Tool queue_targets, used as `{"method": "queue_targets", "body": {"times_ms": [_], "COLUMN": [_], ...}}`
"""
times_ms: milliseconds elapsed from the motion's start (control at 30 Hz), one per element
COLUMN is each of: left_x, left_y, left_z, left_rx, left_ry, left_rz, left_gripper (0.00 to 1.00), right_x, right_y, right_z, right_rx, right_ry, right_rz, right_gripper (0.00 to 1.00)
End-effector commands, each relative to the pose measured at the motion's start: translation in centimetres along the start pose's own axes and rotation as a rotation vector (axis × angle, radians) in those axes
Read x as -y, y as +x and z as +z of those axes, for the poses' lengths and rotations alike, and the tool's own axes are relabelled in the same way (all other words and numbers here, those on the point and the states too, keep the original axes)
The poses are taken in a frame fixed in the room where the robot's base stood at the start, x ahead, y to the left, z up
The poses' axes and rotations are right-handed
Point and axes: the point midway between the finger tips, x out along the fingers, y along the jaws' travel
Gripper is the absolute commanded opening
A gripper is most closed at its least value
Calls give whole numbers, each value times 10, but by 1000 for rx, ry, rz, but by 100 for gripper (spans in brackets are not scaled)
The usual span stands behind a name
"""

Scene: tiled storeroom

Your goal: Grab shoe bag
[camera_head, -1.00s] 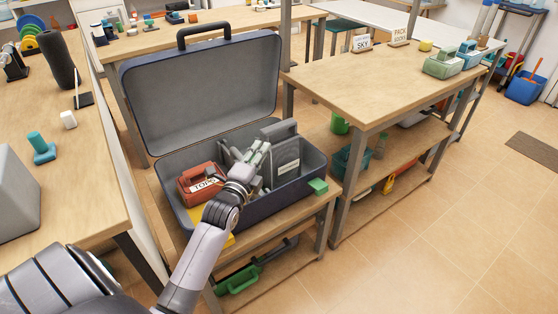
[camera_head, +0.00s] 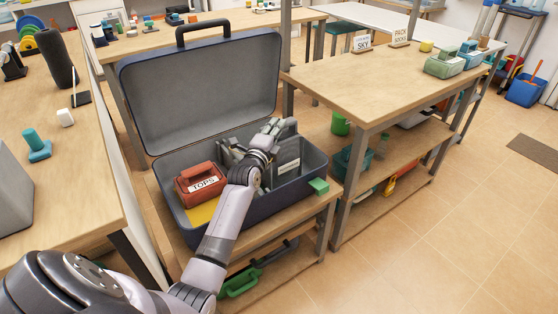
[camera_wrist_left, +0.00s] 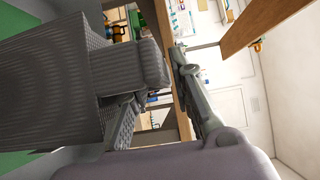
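A grey case-like bag (camera_head: 288,167) with a raised handle and a pale label stands in the right part of the open suitcase (camera_head: 250,204). The label is too small to read, so I cannot confirm that it is the shoe bag. My left gripper (camera_head: 271,130) is at its upper left, by the handle, hiding part of it. In the left wrist view, a ribbed grey bag (camera_wrist_left: 50,90) fills the left side. The gripper's fingers (camera_wrist_left: 160,95) are apart there, with background between them; contact with the handle is unclear. My right gripper is not in view.
A red bag (camera_head: 200,184) labelled TOPS and a yellow item (camera_head: 203,212) lie in the suitcase's left part. The raised lid (camera_head: 205,95) stands behind. A green block (camera_head: 319,186) sits at the right rim. A wooden table (camera_head: 375,85) stands right.

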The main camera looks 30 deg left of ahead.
Motion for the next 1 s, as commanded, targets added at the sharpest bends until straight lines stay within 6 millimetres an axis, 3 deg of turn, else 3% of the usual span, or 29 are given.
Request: {"method": "queue_targets", "body": {"times_ms": [200,533,1000], "left_x": [0,0,0], "left_y": [0,0,0], "left_z": [0,0,0], "left_rx": [0,0,0], "left_ry": [1,1,1], "left_rz": [0,0,1], "left_gripper": [21,0,0], "right_x": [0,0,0], "right_y": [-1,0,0], "right_z": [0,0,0], "right_rx": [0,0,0], "right_ry": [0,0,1], "right_rz": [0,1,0], "right_gripper": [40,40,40]}}
